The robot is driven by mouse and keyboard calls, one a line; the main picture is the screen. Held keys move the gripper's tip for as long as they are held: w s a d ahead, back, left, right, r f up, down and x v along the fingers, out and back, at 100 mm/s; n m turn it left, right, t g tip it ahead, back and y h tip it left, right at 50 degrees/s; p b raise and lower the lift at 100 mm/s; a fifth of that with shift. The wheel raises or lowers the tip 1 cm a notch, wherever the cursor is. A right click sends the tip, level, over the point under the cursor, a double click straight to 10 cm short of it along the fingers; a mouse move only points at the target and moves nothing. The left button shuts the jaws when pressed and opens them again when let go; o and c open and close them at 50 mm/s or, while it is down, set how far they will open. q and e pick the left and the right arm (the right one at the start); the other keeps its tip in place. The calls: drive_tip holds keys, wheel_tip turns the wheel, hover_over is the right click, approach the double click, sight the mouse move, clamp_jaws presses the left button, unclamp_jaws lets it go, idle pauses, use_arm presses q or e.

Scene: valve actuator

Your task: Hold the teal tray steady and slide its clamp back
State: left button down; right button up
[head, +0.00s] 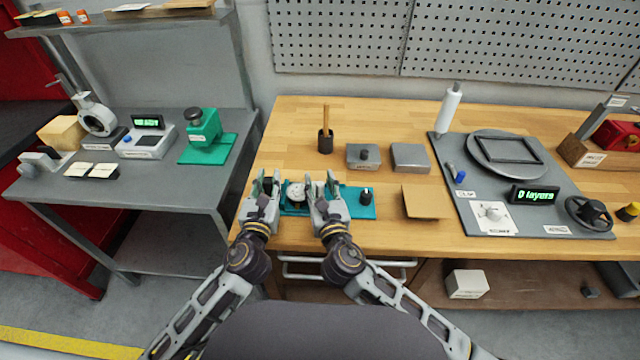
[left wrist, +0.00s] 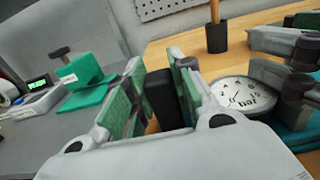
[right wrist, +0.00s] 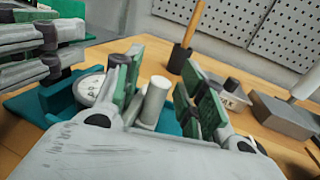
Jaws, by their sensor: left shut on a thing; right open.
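The teal tray (head: 358,212) lies near the table's front edge. It carries a round white dial gauge (head: 295,193), which also shows in the left wrist view (left wrist: 243,94), and a dark knob (head: 366,194) at its right end. My left gripper (head: 265,188) is at the tray's left end, shut on a black block (left wrist: 160,105) between its green-lined fingers. My right gripper (head: 324,188) is open over the tray, right of the dial. A pale grey upright cylinder (right wrist: 153,101) stands between its fingers, not gripped. I cannot tell which part is the clamp.
Behind the tray stand a black holder with a wooden stick (head: 325,140) and two grey blocks (head: 363,156) (head: 410,157). A brown flat piece (head: 425,202) lies to the right. A dark mat (head: 440,180) with a round plate and display is further right. The table behind the grippers is mostly clear.

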use_arm(q)
drive_tip(key=shift+f, duration=0.25)
use_arm(e)
clamp_jaws()
drive_tip(key=shift+w+d, duration=0.1)
drive_tip(key=shift+d, duration=2.5)
unclamp_jaws()
drive_tip(key=shift+s, duration=0.2)
drive_tip(key=shift+v, duration=5.85)
